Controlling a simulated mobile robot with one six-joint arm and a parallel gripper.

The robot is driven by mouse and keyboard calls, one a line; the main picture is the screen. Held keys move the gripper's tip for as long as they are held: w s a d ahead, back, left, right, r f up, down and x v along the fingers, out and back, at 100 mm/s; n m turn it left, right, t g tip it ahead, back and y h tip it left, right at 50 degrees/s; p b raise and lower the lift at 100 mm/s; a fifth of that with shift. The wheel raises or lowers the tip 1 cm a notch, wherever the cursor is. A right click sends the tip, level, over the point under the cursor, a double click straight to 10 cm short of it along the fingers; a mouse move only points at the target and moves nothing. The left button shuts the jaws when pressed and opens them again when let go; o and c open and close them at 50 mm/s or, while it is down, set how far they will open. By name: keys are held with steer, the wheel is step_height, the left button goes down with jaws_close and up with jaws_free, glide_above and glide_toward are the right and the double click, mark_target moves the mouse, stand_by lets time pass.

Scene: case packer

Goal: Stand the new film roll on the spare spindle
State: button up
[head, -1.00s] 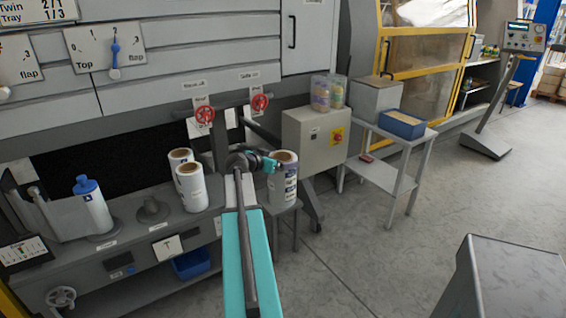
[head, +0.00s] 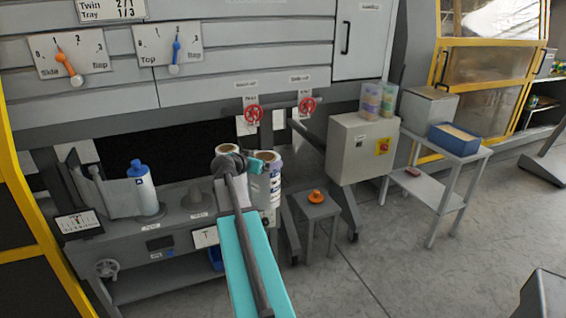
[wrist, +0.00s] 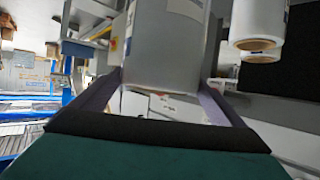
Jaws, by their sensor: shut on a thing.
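The new film roll (head: 274,190), white with dark printed marks and a brown core, is upright in my gripper (head: 262,166), right of the bench rolls. In the wrist view its grey-looking side (wrist: 162,50) fills the space between the two fingers (wrist: 160,98). The spare spindle (head: 197,202) is a bare grey post with a flared foot on the bench, left of my gripper and apart from the roll. The held roll's lower end is partly hidden by the bench area and my arm.
A blue-capped white roll (head: 142,190) stands left of the spindle. Another white roll (head: 228,149) is mostly hidden behind my arm; white rolls also show in the wrist view (wrist: 257,22). A small stool (head: 318,211) bears an orange piece (head: 317,197). A grey cabinet (head: 350,160) stands right.

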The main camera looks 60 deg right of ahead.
steer(key=w+a+r+n+t+y, duration=0.1)
steer(key=w+a+n+t, duration=0.1)
steer(key=w+a, duration=0.6)
steer(key=w+a+r+n+t+y, duration=0.1)
steer(key=w+a+n+t, duration=0.3)
steer(key=a, duration=0.8)
steer(key=w+a+r+n+t+y, duration=0.1)
steer(key=w+a+y, duration=0.1)
steer(key=w+a, duration=0.65)
steer(key=a+r+n+t+y, duration=0.1)
steer(key=a+n+y, duration=0.2)
steer(key=a, duration=0.7)
steer(key=w+a+r+n+t+y, duration=0.1)
steer(key=a+r+n+t+y, duration=0.1)
steer(key=a, duration=0.9)
steer(key=w+a+r+n+t+y, duration=0.1)
steer(key=a+n+y, duration=0.3)
steer(key=a, duration=0.6)
steer(key=shift+a+r+t, duration=0.35)
steer(key=shift+r+t, duration=0.05)
steer(key=shift+r, duration=0.2)
steer(key=shift+a, duration=0.25)
